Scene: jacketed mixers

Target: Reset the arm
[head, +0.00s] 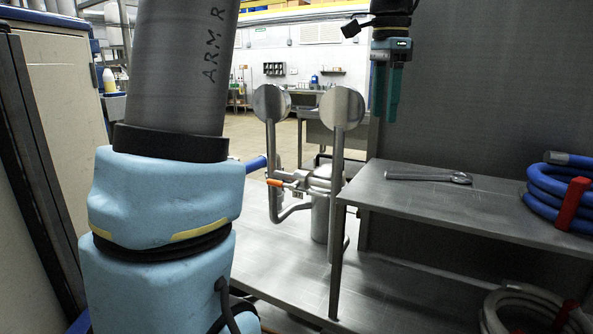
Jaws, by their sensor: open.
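My gripper (384,108) hangs at the upper right of the head view, pointing down in front of the grey wall panel. It has teal fingers below a black wrist. It is open, and nothing shows between its fingers. It is above and apart from the metal shelf. My own arm, with a grey sleeve and light blue cover, fills the left side and hides part of the scene. The links between that part and the gripper are out of view.
A steel shelf (440,205) holds a wrench (428,176) and a coiled blue hose (562,195). A pale coiled hose (527,312) lies below. A metal vessel (320,200) with pipes and two round plates (341,107) stands mid-view. A cream cabinet (62,120) is at left.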

